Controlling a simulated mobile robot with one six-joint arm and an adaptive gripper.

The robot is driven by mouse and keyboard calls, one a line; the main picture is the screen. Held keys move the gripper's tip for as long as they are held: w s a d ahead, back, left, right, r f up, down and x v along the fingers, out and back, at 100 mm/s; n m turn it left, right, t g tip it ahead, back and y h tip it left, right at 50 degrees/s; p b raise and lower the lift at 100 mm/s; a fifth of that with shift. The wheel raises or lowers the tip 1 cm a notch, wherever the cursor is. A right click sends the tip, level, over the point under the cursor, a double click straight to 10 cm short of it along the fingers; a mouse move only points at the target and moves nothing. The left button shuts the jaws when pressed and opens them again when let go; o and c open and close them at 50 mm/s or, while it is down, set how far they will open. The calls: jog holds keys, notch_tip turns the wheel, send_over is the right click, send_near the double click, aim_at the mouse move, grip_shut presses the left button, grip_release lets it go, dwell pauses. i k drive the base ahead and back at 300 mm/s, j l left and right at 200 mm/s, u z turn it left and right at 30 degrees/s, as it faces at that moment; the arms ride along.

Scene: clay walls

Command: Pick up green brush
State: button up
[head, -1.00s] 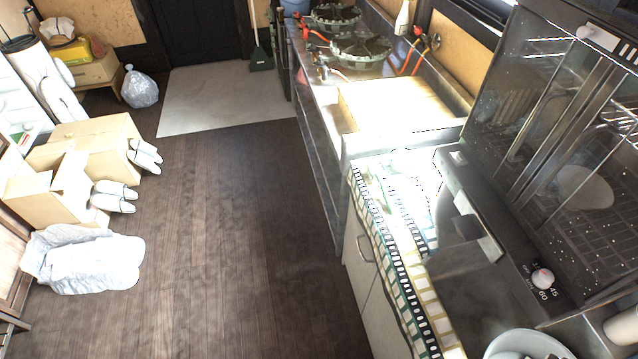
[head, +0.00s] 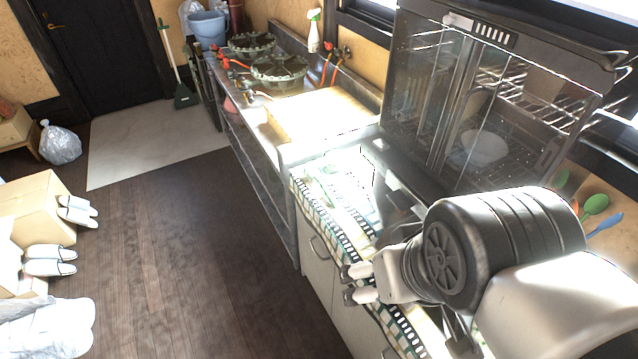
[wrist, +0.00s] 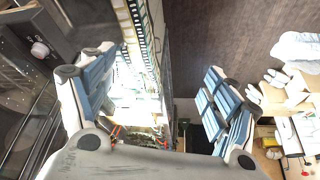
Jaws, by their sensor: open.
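No thing is plainly a green brush. A broom with a dark green head (head: 184,96) stands near the far door in the head view. Green utensil heads (head: 594,205) show at the right, behind my arm; I cannot tell whether one is a brush. My gripper (head: 355,284) is over the front edge of the near counter, far from the broom and left of the utensils. In the wrist view my gripper (wrist: 153,95) has its fingers wide apart with nothing between them. The lower parts of the utensils are hidden.
The counter (head: 335,195) runs along the right, with a black glass-fronted cabinet (head: 480,110) on it. Gas burners (head: 280,68) and a blue bucket (head: 207,27) are farther back. Cardboard boxes (head: 35,205) and slippers (head: 50,260) line the left. The middle floor is clear.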

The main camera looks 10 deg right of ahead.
aim_at(310, 170)
jog(key=i+j+z, duration=0.3)
jog(key=i+j, duration=0.3)
jog(key=i, duration=0.2)
jog(key=i+j+z, duration=0.35)
jog(key=i+j, duration=0.35)
jog(key=j, duration=0.1)
